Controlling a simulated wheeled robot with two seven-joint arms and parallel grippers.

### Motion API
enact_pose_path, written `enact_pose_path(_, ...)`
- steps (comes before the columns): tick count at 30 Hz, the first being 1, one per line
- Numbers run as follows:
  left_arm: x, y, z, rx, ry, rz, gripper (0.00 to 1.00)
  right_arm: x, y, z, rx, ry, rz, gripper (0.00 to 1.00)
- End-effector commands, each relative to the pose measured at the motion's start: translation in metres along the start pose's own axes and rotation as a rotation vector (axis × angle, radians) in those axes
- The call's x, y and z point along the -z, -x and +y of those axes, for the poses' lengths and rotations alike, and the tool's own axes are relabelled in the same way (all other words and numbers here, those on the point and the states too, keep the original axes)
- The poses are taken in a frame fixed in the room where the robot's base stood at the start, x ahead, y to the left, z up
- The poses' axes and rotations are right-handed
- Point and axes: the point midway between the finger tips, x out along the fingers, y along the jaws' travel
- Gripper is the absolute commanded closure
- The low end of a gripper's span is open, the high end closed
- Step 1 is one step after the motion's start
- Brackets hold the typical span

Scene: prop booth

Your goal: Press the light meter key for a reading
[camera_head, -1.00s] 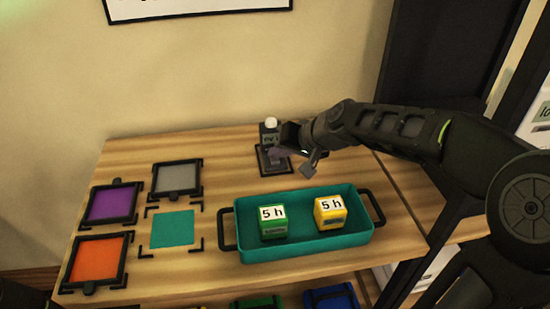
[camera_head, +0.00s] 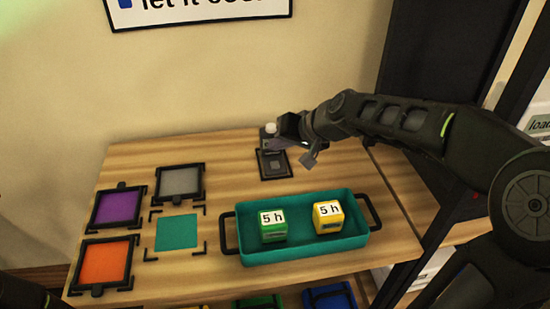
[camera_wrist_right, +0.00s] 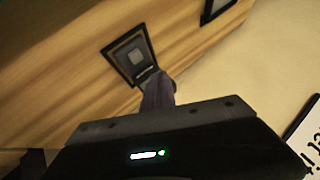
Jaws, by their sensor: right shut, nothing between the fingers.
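The light meter is a small dark device with a white dome (camera_head: 270,128) at the back of the wooden table. Its square black plate with a grey key (camera_head: 274,164) lies in front of the dome. The key also shows in the right wrist view (camera_wrist_right: 135,58), uncovered. My right gripper (camera_head: 280,142) is shut and empty, just behind and above the key, hiding part of the meter's body. Its closed fingers (camera_wrist_right: 158,90) overlap the plate's near edge in the wrist view; they look apart from the key. The meter's display is hidden. My left gripper is out of view.
A teal tray (camera_head: 238,258) with a green cube (camera_head: 272,226) and a yellow cube (camera_head: 328,217) stands in front of the meter. Purple (camera_head: 118,208), grey (camera_head: 180,181) and orange (camera_head: 104,263) framed panels and a teal square (camera_head: 177,233) lie at left. A wall rises behind.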

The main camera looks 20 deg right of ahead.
Motion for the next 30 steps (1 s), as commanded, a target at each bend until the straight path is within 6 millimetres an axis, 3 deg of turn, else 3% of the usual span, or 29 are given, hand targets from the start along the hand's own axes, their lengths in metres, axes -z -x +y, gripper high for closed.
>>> enact_pose_path(6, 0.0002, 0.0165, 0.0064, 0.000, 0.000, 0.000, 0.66, 0.0107, 0.0149, -0.0110, 0.000, 0.001, -0.001, 1.00)
enact_pose_path(30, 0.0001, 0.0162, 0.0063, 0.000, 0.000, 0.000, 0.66, 0.0108, 0.0151, -0.0111, 0.000, 0.001, -0.001, 1.00)
